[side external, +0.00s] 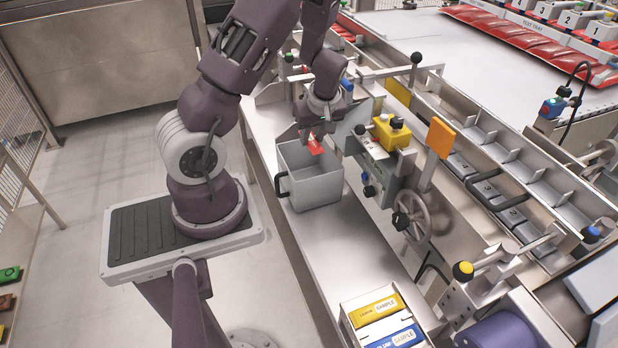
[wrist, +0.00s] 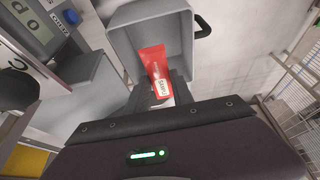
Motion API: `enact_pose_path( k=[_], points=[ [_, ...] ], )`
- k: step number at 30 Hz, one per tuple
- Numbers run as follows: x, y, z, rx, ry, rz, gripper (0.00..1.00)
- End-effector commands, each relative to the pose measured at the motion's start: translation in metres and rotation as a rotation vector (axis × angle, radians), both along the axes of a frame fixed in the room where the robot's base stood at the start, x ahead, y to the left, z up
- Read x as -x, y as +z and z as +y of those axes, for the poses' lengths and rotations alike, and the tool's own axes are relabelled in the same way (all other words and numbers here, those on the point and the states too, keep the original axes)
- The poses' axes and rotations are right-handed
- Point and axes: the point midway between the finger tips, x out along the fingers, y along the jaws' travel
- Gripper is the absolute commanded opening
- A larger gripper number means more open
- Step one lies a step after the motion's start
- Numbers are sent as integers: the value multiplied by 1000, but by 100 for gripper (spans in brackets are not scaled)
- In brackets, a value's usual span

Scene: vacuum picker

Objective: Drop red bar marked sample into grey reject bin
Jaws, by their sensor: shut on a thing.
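The red bar (side external: 315,146) is held at the tip of my gripper (side external: 308,132), which is shut on it. In the wrist view the red bar (wrist: 155,67) shows its white label and points away from my gripper (wrist: 158,98). The grey bin (side external: 328,187) stands open on the steel bench below, with a black handle on its side. The bar hangs over the bin's opening, near its far edge. The bin also shows in the wrist view (wrist: 190,29), with the bar in front of its interior. The gap between bar and bin floor cannot be judged exactly.
A machine with a yellow box (side external: 391,132) and a handwheel (side external: 412,216) stands close right of the bin. A white tray with yellow and blue sample bars (side external: 376,311) sits at the bench's front. The bench (side external: 345,250) is clear between tray and bin.

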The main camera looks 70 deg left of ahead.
Motion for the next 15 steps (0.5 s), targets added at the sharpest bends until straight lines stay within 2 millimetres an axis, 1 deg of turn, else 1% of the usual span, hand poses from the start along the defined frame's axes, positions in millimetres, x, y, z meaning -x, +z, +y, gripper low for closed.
enact_pose_path(
  k=[6,9,12,15],
  points=[
    [0,-32,0,1,-1,3,0],
    [0,-44,0,-1,-1,2,0],
    [0,-51,0,0,-2,1,0],
    [-1,-54,0,-1,-2,-1,0]
  ],
)
